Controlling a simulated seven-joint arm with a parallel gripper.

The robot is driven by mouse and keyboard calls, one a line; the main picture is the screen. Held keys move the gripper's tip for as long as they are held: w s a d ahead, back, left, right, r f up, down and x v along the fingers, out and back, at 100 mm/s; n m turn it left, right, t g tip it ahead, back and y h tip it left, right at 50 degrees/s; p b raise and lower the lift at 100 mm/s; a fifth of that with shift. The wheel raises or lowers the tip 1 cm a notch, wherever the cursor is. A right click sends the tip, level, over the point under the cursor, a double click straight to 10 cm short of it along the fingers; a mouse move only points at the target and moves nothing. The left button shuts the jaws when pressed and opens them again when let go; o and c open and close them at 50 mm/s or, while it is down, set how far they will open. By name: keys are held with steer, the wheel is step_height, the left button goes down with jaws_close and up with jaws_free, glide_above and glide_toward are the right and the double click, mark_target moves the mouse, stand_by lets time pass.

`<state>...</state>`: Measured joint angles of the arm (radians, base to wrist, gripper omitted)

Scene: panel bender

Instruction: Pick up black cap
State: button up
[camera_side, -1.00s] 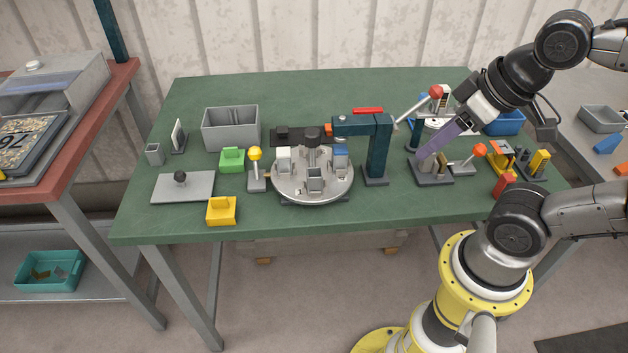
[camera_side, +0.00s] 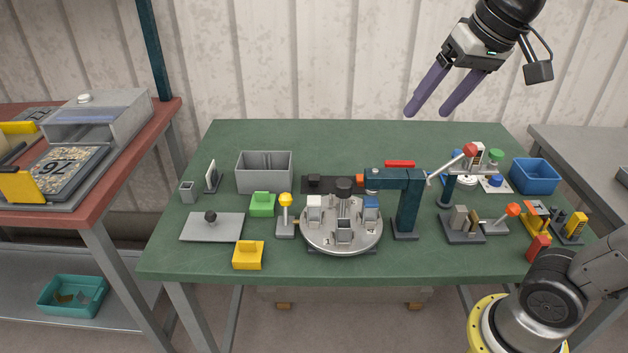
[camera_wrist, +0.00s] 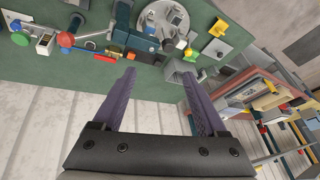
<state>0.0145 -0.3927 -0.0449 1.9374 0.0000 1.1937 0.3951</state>
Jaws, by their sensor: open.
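Several dark pieces could be the black cap, and I cannot tell which one it is. A small black block (camera_side: 314,181) sits on a dark plate behind the turntable. A dark round piece (camera_side: 343,186) stands at the middle of the turntable (camera_side: 340,239). My gripper (camera_side: 427,113) is open and empty, high above the back of the table. Its two purple fingers also show in the wrist view (camera_wrist: 158,75), apart with nothing between them.
A grey bin (camera_side: 264,173) and a blue bin (camera_side: 535,176) stand on the green table (camera_side: 400,268). The back of the table is mostly clear.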

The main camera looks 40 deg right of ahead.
steer(key=w+d+r+m+g, duration=0.1)
steer(key=w+r+m, duration=0.1)
steer(key=w, duration=1.1)
steer(key=m+g, duration=0.2)
steer(key=g, duration=0.2)
glide_above(314, 178)
steer(key=f, duration=2.9)
steer(key=shift+w+a+f, duration=0.1)
steer(key=shift+w, duration=0.3)
steer(key=shift+s+f, duration=0.2)
steer(key=shift+f, duration=1.25)
steer(key=shift+s+f, duration=0.15)
steer(key=shift+f, duration=1.25)
jaws_close()
